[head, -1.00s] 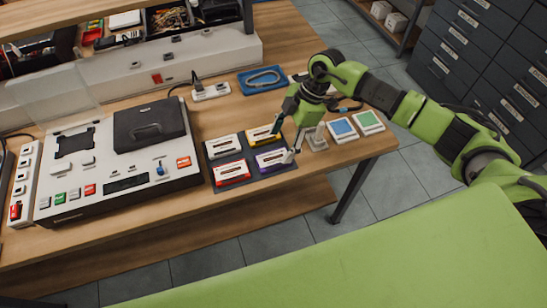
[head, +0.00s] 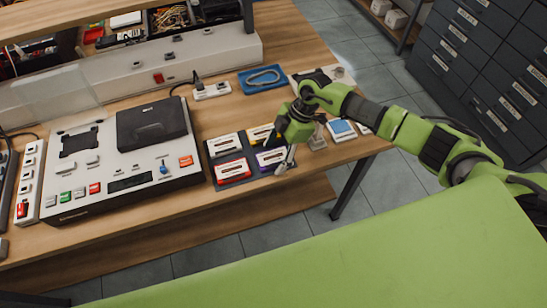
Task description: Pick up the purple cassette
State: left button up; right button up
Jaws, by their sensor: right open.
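The purple cassette (head: 269,159) lies flat on a dark mat (head: 243,156) near the table's front edge, at the mat's front right. My right gripper (head: 277,155) is over it, pointing down with its fingers apart. The gripper covers part of the cassette's right side. I cannot tell whether the fingers touch it. My left gripper is out of view.
On the same mat lie a white cassette (head: 224,145), a red cassette (head: 232,171) and a partly covered yellow cassette (head: 259,134). A cassette deck (head: 130,165) stands to the left. A blue tray (head: 262,79) is behind, and a blue-topped item (head: 341,129) lies to the right.

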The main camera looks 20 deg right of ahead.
jog(key=shift+f, duration=0.15)
jog(key=shift+s, duration=0.1)
jog(key=c, duration=1.2)
